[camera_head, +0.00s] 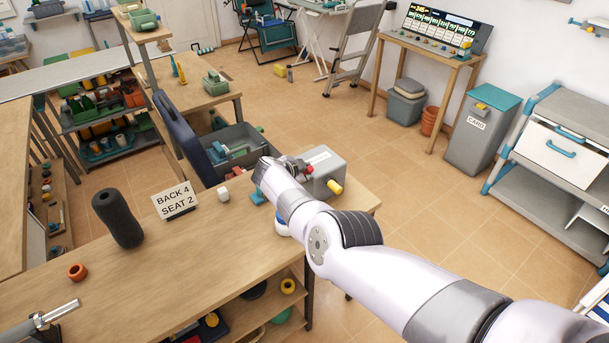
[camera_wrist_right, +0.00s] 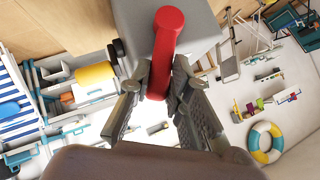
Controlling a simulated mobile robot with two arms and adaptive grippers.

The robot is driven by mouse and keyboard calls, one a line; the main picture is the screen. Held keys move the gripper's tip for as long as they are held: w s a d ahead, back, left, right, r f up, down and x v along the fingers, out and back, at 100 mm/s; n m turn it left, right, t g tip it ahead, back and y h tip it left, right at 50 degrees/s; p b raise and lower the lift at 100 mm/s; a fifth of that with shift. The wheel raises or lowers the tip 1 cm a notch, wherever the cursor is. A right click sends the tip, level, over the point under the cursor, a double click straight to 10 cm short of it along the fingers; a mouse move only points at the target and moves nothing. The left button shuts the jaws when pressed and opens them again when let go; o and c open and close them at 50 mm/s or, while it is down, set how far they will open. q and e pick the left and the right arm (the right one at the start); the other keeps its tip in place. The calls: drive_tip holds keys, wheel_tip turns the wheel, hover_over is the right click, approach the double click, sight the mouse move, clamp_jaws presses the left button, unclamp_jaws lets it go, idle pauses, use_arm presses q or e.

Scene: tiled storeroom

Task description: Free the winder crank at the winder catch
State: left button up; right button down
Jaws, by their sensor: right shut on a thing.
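The winder (camera_head: 325,158) is a grey box near the right end of the wooden bench. Its yellow grip (camera_head: 335,187) sticks out at the front right and also shows in the wrist view (camera_wrist_right: 95,76); it looks like the crank's handle. A red lever (camera_wrist_right: 168,35), likely the winder catch, stands out from the grey housing (camera_wrist_right: 205,20); its red end shows small in the head view (camera_head: 309,169). My right gripper (camera_wrist_right: 160,82) is shut on the red lever, with a finger on each side. In the head view, my right arm hides part of the winder.
The bench's front middle is clear.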

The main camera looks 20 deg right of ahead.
drive_tip(key=shift+d, duration=0.1)
idle(0.5)
drive_tip(key=c, duration=1.5)
unclamp_jaws()
drive_tip(key=shift+w, duration=0.1)
